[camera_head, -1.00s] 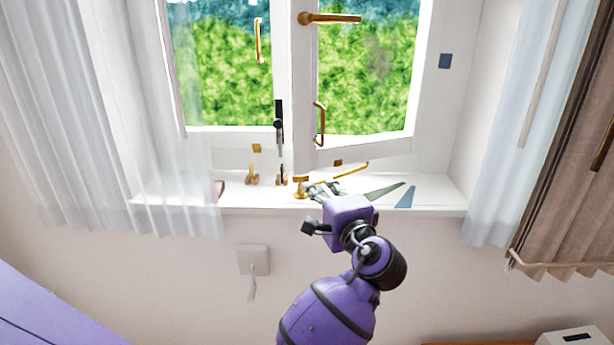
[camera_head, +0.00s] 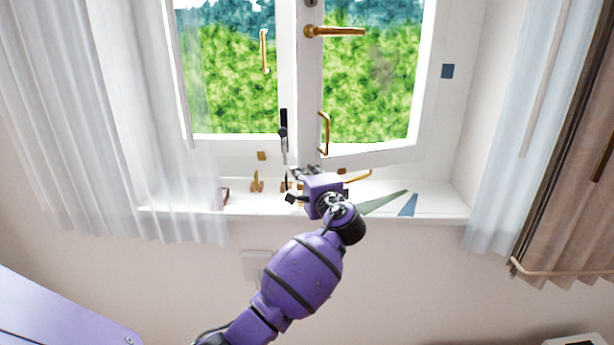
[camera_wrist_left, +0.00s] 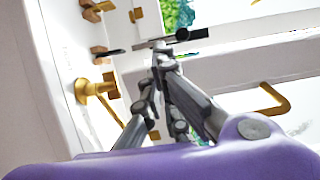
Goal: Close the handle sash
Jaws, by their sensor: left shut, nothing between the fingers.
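The handle sash (camera_head: 312,95) is the right-hand white window sash. It carries a brass lever handle (camera_head: 335,31) pointing right and a brass pull (camera_head: 324,133) lower down. Its slanting bottom edge suggests it stands slightly inward of the frame. My left gripper (camera_head: 296,173) is low by the sash's lower left corner, just above the sill. In the left wrist view its fingers (camera_wrist_left: 158,48) are together and empty, and the brass pull (camera_wrist_left: 272,101) is to their right. Whether the fingers touch the sash cannot be told. My right gripper is not in view.
The left sash (camera_head: 186,80) has its own brass pull and a dark latch (camera_head: 284,135). Small brass fittings (camera_head: 257,183), a green wedge (camera_head: 383,202) and a blue wedge (camera_head: 408,205) are on the sill (camera_head: 450,207). Sheer curtains (camera_head: 95,120) hang at both sides.

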